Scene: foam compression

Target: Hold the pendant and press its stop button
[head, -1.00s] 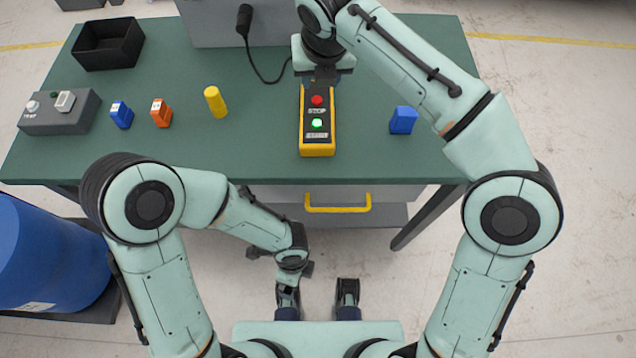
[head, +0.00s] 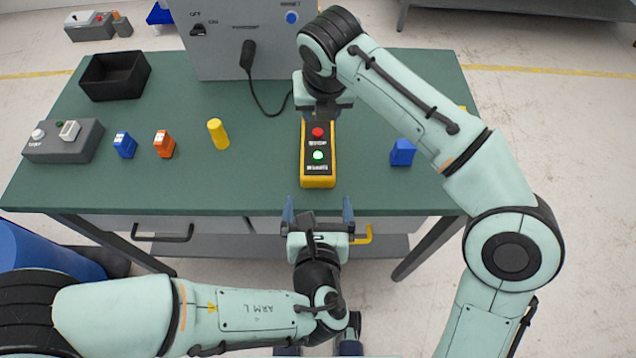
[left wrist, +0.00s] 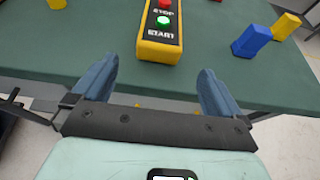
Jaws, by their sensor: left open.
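The yellow and black pendant (head: 318,170) lies on the green table with its near end towards me. Its red STOP button (head: 317,133) is above the green START button (head: 318,155); both also show in the left wrist view, the red one (left wrist: 164,4) cut by the top edge. My left gripper (head: 318,208) is open and empty just in front of the table's near edge, in line with the pendant and apart from it. My right gripper (head: 322,108) is at the pendant's far end; its fingers are mostly hidden, so I cannot tell whether they grip it.
A grey box (head: 245,60) with a black cable stands behind the pendant. A blue block (head: 402,152) lies right of it. A yellow cylinder (head: 217,134), an orange block (head: 164,144) and another blue block (head: 125,145) stand left. A black bin (head: 115,76) is at the back left.

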